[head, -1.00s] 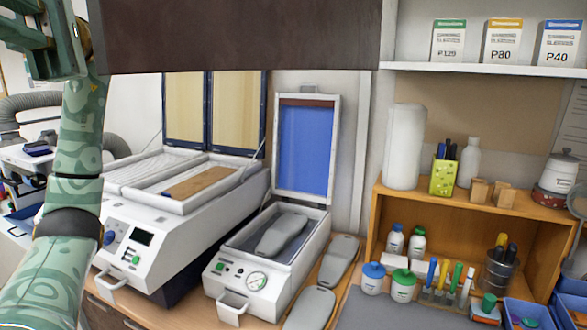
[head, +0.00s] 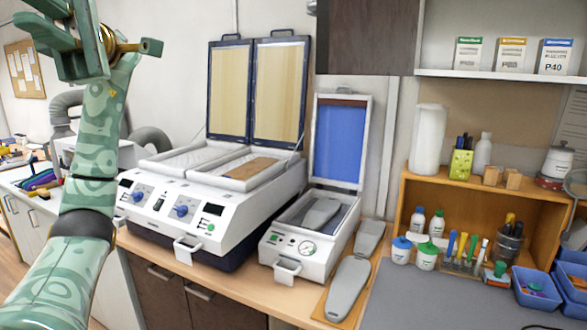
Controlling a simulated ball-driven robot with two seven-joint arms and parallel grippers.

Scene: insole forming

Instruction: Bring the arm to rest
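My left arm (head: 92,185), pale green with darker swirls, rises from the bottom left corner of the head view. My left gripper (head: 85,42) is at the top left, raised in front of the white wall. It is well above the bench and apart from the machines. Its top is cut off by the frame edge, and I cannot tell whether its fingers are open or shut. No object shows clearly in it. My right arm and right gripper are not in view.
A large white heating press (head: 215,233) with two raised lids stands on the bench. Right of it is a smaller press (head: 297,248) with an insole form inside. Another grey form (head: 347,288) lies beside it. A dark wall cabinet (head: 365,38) hangs above; a wooden shelf (head: 535,196) holds bottles.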

